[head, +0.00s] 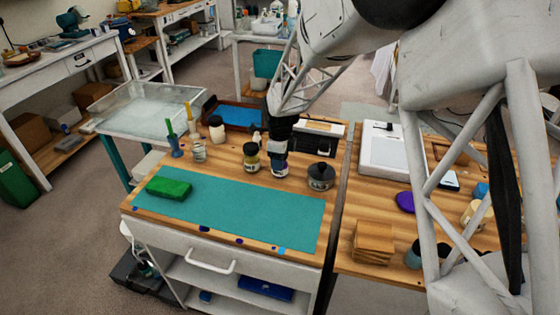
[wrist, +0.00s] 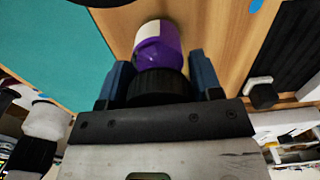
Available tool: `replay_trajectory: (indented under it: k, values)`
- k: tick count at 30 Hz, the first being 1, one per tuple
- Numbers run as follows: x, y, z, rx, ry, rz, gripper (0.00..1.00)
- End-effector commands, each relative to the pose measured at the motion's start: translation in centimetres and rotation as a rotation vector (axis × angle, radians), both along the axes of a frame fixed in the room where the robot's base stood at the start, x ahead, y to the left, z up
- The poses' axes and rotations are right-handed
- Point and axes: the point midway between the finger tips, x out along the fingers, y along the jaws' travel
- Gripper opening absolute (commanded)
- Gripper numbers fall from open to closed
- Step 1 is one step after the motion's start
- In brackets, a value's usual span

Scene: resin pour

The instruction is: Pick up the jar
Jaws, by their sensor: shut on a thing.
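A jar (head: 280,171) with purple contents, a pale label and a black lid stands on the wooden bench behind the teal mat. My gripper (head: 279,150) comes down on it from above. In the wrist view, the blue fingers of my gripper (wrist: 158,76) are shut on the black lid, one on each side. The jar's purple and white body (wrist: 158,45) shows beyond the lid. Its base seems to be at the bench top; I cannot tell whether it touches.
A green block (head: 168,188) lies on the teal mat (head: 235,210). A blue-lined tray (head: 236,116) is behind.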

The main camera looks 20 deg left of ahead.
Motion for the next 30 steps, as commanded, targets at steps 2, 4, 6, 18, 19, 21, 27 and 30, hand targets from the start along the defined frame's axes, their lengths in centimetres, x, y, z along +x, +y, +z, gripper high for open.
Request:
replay_trajectory:
  k: [2, 4, 6, 18, 19, 21, 27, 30]
  values:
    - [0.0, 0.0, 0.4, 0.001, -0.001, 0.000, 0.34]
    - [0.0, 0.0, 0.8, 0.001, -0.001, 0.000, 0.34]
    - [0.0, 0.0, 1.4, 0.000, -0.001, 0.000, 0.34]
    - [-2.6, -1.5, 3.7, 0.001, -0.001, 0.000, 0.34]
    - [-3.0, -1.7, 3.8, 0.001, -0.002, 0.000, 0.34]
    - [-4.0, -2.3, 3.9, 0.001, -0.001, 0.000, 0.34]
    - [-6.8, -3.9, 4.2, 0.000, -0.001, 0.000, 0.34]
    - [-8.2, -4.8, 4.3, 0.000, -0.001, 0.000, 0.34]
